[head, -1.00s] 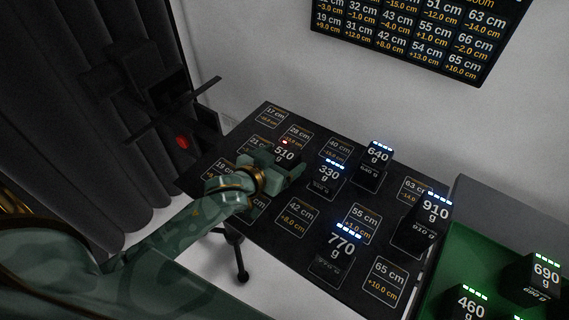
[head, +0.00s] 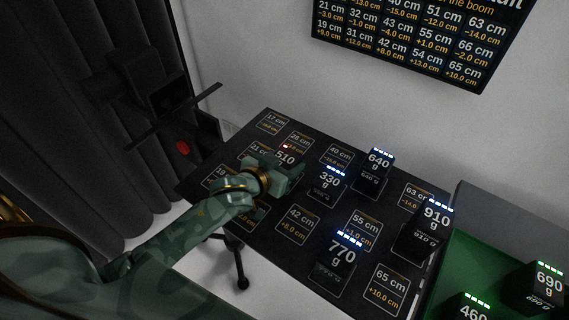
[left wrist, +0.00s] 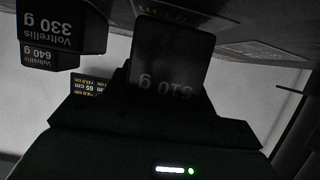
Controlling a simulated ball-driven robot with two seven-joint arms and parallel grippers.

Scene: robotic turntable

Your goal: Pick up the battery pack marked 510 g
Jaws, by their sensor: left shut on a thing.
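The battery pack marked 510 g (head: 285,157) is a small black block with a red light on top, towards the back left of the black table. My left gripper (head: 277,170) is around it and shut on it, hiding its lower part. In the left wrist view the pack (left wrist: 172,62) stands between the dark fingers, its label upside down. I cannot tell whether its base touches the table. My right gripper is in neither view.
The 330 g pack (head: 329,182) stands close to the right of the gripper. The 640 g (head: 375,170), 770 g (head: 337,260) and 910 g (head: 427,232) packs stand further right. A green tray (head: 480,262) holds more packs. Marked squares cover the table (head: 262,232).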

